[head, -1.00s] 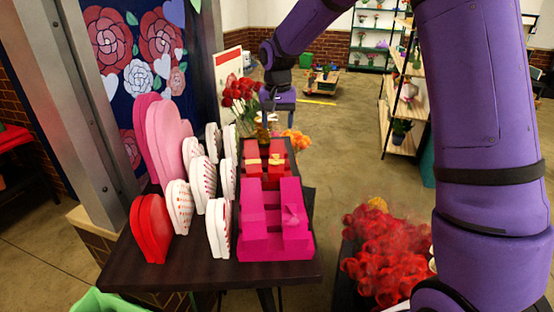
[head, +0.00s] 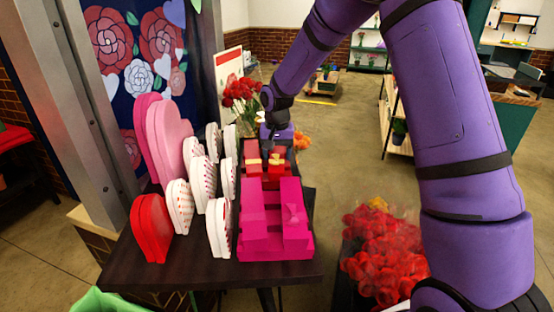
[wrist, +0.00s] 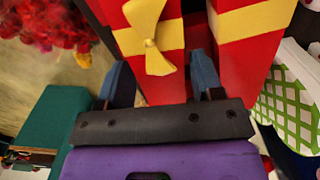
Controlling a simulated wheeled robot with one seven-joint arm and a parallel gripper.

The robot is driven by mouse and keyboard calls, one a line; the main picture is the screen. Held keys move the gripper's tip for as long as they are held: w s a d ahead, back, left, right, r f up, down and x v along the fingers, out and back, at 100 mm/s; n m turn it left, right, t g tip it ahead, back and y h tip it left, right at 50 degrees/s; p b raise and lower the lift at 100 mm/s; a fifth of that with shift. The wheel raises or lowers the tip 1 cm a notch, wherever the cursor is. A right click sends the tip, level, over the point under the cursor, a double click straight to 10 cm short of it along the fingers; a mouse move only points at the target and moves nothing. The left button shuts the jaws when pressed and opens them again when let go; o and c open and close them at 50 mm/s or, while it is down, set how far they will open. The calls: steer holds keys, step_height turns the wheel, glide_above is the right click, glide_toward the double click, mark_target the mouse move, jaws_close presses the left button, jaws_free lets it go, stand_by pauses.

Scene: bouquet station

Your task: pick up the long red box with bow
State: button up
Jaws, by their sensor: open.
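The long red box with a yellow ribbon and bow (wrist: 180,70) is in the wrist view, running up from between my fingertips. In the head view it is the right one of two red boxes (head: 274,181), partly hidden by my gripper (head: 277,146). My gripper (wrist: 162,82) is open, one finger on each side of the box's near end. I cannot tell whether either finger touches it. A second red box with a yellow ribbon (wrist: 247,50) lies close beside it, near the right finger.
Magenta boxes (head: 275,235) stand in front of the red ones on the dark table (head: 170,275). White heart boxes (head: 218,228) and red and pink hearts stand to the left. Red flowers (head: 385,250) are at lower right. Red roses (head: 241,95) stand behind.

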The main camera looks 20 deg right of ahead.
steer(key=shift+f, duration=0.5)
steer(key=c, duration=0.7)
steer(key=shift+c, duration=0.2)
